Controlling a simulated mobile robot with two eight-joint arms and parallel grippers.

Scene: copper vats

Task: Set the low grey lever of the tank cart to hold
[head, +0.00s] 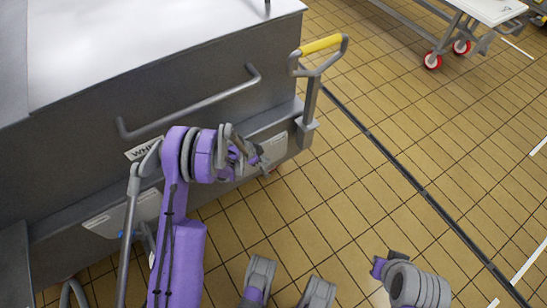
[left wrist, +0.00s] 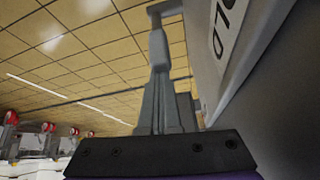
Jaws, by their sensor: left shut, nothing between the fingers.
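The tank cart (head: 70,160) is a large grey metal body filling the left of the head view. In the left wrist view, a grey lever (left wrist: 158,48) with a thick round grip hangs from a short crossbar, beside a white plate (left wrist: 228,25) whose visible letters read "OLD". My left gripper (head: 255,158) is at the cart's lower side, close to the lever. Its fingers (left wrist: 160,105) are shut and empty, just below the lever's grip; I cannot tell whether they touch it. The arm hides the lever in the head view. Part of my right arm shows at lower right; its fingers are unclear.
A long grey side rail (head: 190,105) runs along the cart. A yellow-gripped handle (head: 321,45) stands at its corner. Another cart with red wheels (head: 432,60) is at top right. The yellow tiled floor (head: 420,140) between them is clear.

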